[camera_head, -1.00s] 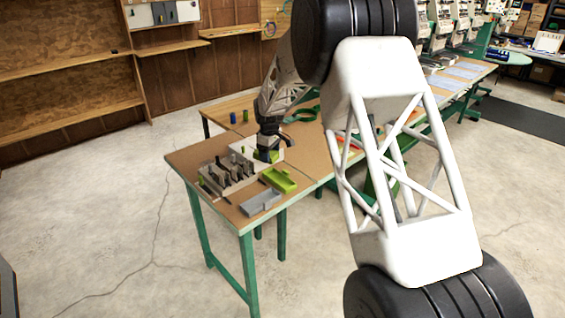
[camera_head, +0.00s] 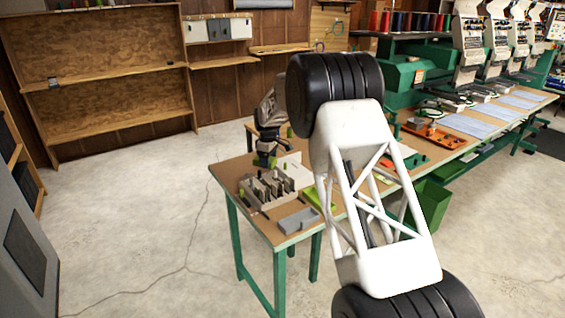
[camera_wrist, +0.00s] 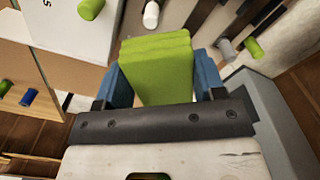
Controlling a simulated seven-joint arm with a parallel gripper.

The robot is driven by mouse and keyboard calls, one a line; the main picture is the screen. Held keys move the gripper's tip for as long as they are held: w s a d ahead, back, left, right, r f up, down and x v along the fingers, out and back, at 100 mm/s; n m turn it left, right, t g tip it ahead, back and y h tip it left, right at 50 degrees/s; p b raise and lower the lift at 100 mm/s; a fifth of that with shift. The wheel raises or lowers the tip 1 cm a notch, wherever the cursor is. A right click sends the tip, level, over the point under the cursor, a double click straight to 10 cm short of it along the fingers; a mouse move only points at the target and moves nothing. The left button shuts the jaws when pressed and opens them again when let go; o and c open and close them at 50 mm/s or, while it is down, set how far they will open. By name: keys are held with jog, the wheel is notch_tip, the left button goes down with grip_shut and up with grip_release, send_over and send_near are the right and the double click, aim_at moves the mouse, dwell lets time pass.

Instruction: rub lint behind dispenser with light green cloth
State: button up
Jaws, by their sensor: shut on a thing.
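My gripper (camera_wrist: 164,80) has blue fingers shut on the light green cloth (camera_wrist: 156,52), a thick folded pad in the wrist view. In the head view my gripper (camera_head: 265,160) is over the far left part of the near table, left of a white box (camera_head: 293,170). A white box-like thing with dark lettering (camera_wrist: 72,25) is at upper left in the wrist view; I cannot tell for sure whether it is the dispenser. No lint can be made out.
A divided grey organizer (camera_head: 262,197), a grey tray (camera_head: 298,220) and a lime green tray (camera_head: 322,198) lie on the brown table (camera_head: 228,172). An orange tray (camera_head: 432,136) is farther right.

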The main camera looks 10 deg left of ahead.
jog(key=a+f+n, duration=0.1)
jog(key=a+n, duration=0.1)
jog(key=a, duration=1)
jog(key=shift+w+a+f, duration=0.15)
jog(key=shift+a, duration=0.1)
jog(key=shift+f, duration=0.1)
